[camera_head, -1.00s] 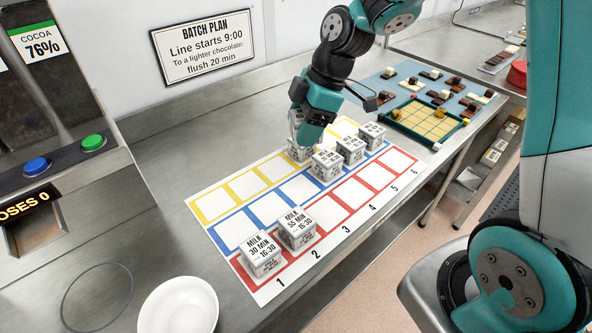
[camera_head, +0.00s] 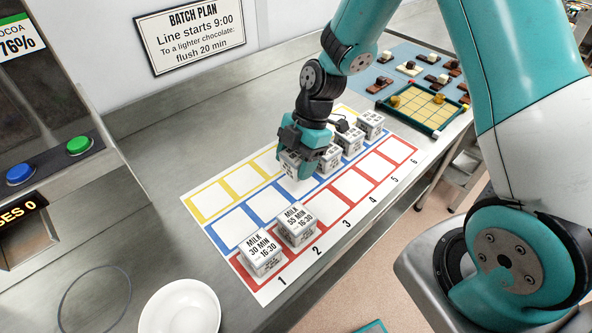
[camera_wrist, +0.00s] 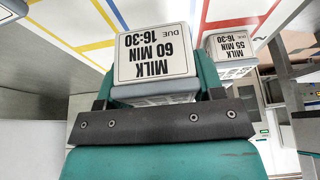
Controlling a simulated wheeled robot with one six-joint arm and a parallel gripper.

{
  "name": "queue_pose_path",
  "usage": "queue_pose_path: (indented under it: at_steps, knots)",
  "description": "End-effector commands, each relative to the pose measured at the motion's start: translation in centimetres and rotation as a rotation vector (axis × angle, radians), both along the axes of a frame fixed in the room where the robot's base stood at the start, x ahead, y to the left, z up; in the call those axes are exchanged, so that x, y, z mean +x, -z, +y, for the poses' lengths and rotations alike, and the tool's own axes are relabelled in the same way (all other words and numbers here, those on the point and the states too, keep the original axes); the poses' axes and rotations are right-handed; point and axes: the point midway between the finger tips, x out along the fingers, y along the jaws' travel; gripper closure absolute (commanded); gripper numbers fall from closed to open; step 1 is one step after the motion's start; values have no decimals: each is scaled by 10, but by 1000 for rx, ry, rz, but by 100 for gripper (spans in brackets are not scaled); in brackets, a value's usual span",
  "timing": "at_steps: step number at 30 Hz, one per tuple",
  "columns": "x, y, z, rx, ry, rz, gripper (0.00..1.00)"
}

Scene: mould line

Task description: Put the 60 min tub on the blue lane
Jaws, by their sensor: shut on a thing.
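The 60 min tub (camera_wrist: 155,50), a white box labelled "MILK 60 MIN DUE 16:30", is between the fingers of my gripper (camera_wrist: 155,88) in the wrist view. In the head view my gripper (camera_head: 309,160) is shut on this tub (camera_head: 293,165) over the lane mat, around the blue lane's third cell. Whether the tub touches the mat is hard to tell. The blue lane (camera_head: 234,232) is the middle row of cells. Its first two cells are empty; several tubs (camera_head: 350,140) stand in its farther cells.
Two milk tubs, 30 min (camera_head: 262,253) and 55 min (camera_head: 297,224), stand in red cells 1 and 2. The yellow lane (camera_head: 208,207) shows empty near cells. A white bowl (camera_head: 180,308) stands at the front. A green-rimmed tray (camera_head: 428,108) lies beyond the mat.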

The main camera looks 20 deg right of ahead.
Motion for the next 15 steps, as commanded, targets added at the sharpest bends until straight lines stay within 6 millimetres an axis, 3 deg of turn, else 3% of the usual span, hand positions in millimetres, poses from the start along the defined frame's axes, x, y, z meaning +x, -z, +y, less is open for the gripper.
queue_pose_path:
  at_steps: [9,15]
  knots:
    - [0,37,-1,-1,3,2,65]
    - [0,43,-1,-1,3,-1,65]
